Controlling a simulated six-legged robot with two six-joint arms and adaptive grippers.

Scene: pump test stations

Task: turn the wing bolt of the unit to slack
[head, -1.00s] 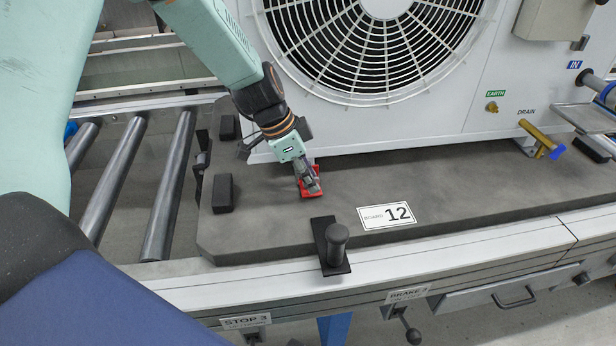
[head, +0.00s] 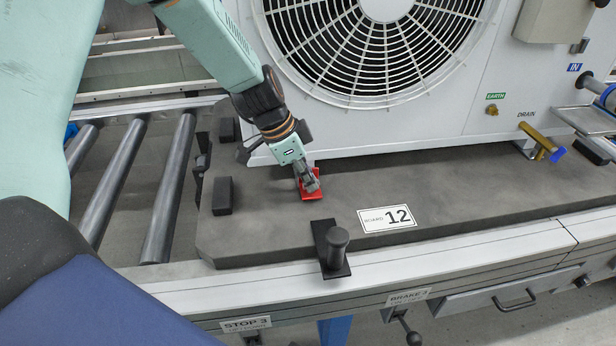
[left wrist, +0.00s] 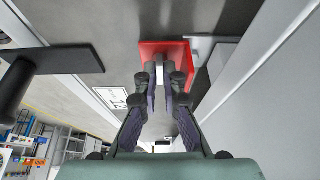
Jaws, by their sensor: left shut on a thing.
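The unit (head: 430,110) is a white housing with a round fan grille, standing on the grey board marked 12 (head: 250,235). My left gripper (head: 310,184) is at the unit's lower left foot, over a red plate (head: 308,196). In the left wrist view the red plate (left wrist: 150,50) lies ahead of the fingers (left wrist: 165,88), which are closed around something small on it. My right gripper is not in view.
A black post on a plate (head: 337,240) stands at the board's front edge, close to my left gripper. A brass drain valve with a blue end (head: 541,140) is at the right. Metal rollers (head: 170,190) lie to the left. Brake and stop levers sit below the rail.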

